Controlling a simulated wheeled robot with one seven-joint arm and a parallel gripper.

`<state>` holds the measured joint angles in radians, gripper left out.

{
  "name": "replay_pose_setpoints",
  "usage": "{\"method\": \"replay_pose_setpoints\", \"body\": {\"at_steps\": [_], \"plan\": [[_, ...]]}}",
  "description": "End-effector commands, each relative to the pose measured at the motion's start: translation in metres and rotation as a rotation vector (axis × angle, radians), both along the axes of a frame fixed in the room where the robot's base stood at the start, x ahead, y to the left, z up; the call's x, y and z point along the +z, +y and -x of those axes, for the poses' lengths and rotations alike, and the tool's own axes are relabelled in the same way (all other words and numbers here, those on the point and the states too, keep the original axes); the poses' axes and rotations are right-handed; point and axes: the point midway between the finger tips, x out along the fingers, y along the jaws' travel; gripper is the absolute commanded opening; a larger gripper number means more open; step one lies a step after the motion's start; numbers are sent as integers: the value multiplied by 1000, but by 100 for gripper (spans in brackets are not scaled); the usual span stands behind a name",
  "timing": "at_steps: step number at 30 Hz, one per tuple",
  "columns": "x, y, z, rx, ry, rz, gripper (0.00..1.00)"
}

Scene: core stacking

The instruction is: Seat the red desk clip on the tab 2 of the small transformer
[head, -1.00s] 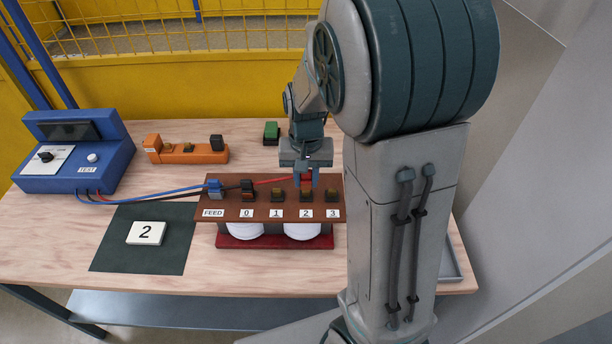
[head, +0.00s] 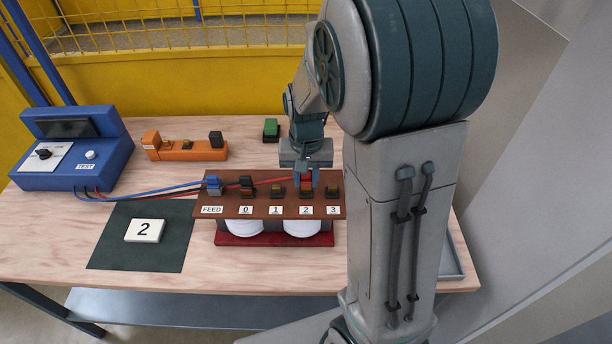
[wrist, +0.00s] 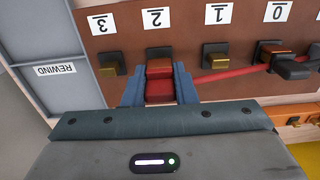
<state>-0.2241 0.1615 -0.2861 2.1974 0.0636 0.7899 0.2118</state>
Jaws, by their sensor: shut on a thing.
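The small transformer (head: 227,207) has a brown top board with a row of tabs labelled FEED, 0, 1, 2 and 3. My gripper (head: 306,183) is above tab 2, pointing down. In the wrist view my gripper (wrist: 160,88) is shut on the red desk clip (wrist: 159,90), which sits between the blue fingers in line with the 2 label. Tab 2 (wrist: 159,53) shows dark behind the clip. The clip is at or touching the tab; whether it is fully down cannot be told. A red lead runs from the clip to the left in the head view.
A blue clip (head: 213,185) is at FEED and a black clip (head: 246,185) at 0. The blue test box (head: 75,155) stands at left. An orange block (head: 187,152) and green block (head: 270,130) lie behind.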

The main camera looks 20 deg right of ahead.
Motion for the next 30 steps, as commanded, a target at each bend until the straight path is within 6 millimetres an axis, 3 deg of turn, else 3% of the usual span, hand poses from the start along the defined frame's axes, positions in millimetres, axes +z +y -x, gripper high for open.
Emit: {"method": "replay_pose_setpoints", "body": {"at_steps": [21, 22, 24, 30], "plan": [[-19, 0, 0, 0, 0, 0, 3], [-19, 0, 0, 0, 0, 0, 28], [-18, 0, 0, 0, 0, 0, 47], [-18, 0, 0, 0, 0, 0, 50]]}}
